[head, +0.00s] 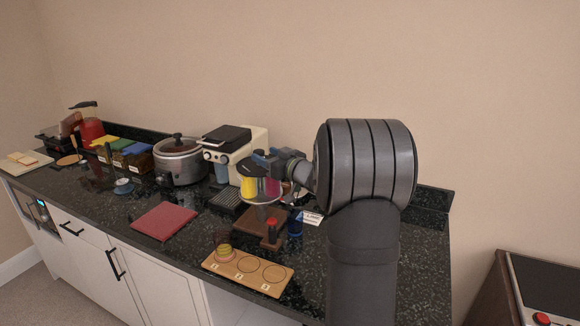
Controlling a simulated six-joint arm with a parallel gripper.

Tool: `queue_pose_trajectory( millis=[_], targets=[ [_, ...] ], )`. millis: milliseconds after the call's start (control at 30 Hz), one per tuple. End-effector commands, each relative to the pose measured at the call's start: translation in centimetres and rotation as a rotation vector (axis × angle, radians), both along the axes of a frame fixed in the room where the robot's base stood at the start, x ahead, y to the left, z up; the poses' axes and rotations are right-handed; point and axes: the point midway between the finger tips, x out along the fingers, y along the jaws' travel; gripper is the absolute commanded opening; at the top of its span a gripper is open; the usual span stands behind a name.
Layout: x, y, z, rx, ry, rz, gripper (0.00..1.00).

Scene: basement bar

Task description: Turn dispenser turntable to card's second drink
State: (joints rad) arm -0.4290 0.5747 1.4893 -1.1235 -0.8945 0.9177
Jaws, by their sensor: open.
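The dispenser turntable (262,197) stands on the dark counter right of the coffee machine. A yellow container (249,187) and a magenta container (271,188) show on its near side; its far side is hidden. My gripper (268,163) is at the top of the dispenser, open; its fingers are small and overlap the dispenser, so I cannot tell whether they touch it. A white card (312,218) lies right of the dispenser, its writing too small to read. A blue cup (295,223) stands beside the card.
A wooden block with a red knob (272,228) stands in front of the dispenser. A board with three numbered circles (248,270) lies at the front edge, with a small stack on circle 1. A red mat (164,221) and a pot (180,163) are to the left.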

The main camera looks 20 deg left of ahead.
Motion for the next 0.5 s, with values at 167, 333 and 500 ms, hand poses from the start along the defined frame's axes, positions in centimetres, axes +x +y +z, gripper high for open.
queue_pose_trajectory(
  millis=[167,333,500],
  targets=[
    [-1.5,-4.4,0.1,0.001,-0.001,-0.004,0.54],
    [-2.8,-7.6,0.1,0.001,-0.001,-0.003,0.54],
    [-3.6,-9.6,0.1,0.001,-0.001,-0.001,0.54]
  ],
)
